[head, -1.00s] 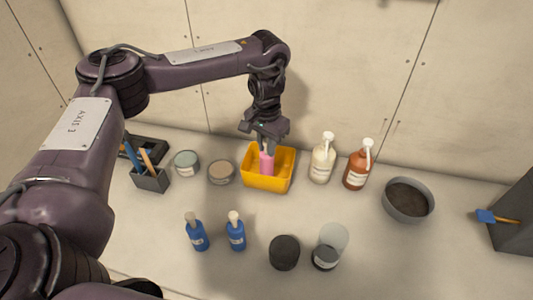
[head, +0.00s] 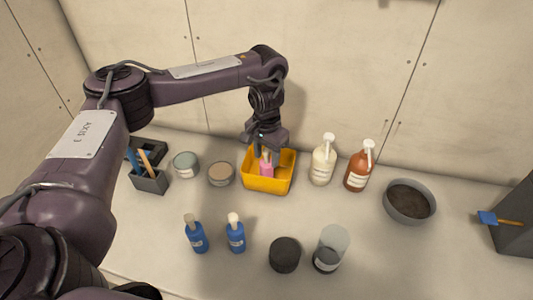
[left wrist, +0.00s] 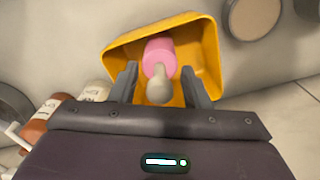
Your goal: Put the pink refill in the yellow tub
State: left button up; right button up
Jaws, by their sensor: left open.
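The pink refill (head: 266,168) stands inside the yellow tub (head: 278,185) on the counter. In the left wrist view the pink refill (left wrist: 159,54) has a pale nozzle pointing toward the camera, and it is within the walls of the yellow tub (left wrist: 205,48). My left gripper (head: 264,155) is over the tub, fingers pointing down. In the left wrist view the left gripper (left wrist: 160,86) is open, one finger on each side of the refill's nozzle, with gaps between. The refill's base is hidden by the tub's front wall in the head view. My right gripper is not in view.
Cream (head: 323,160) and brown (head: 358,168) pump bottles stand right of the tub, with a grey bowl (head: 409,202) beyond. Two round tins (head: 221,174) sit left. Two blue bottles (head: 236,234), a dark round container (head: 285,253) and a clear jar (head: 331,250) stand in front.

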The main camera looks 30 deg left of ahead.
pick_arm(q)
jog(key=shift+r, duration=0.1)
notch_tip(320, 180, up, 11)
jog(key=shift+r+p, duration=0.15)
jog(key=shift+p, duration=0.75)
jog(key=shift+r, duration=0.45)
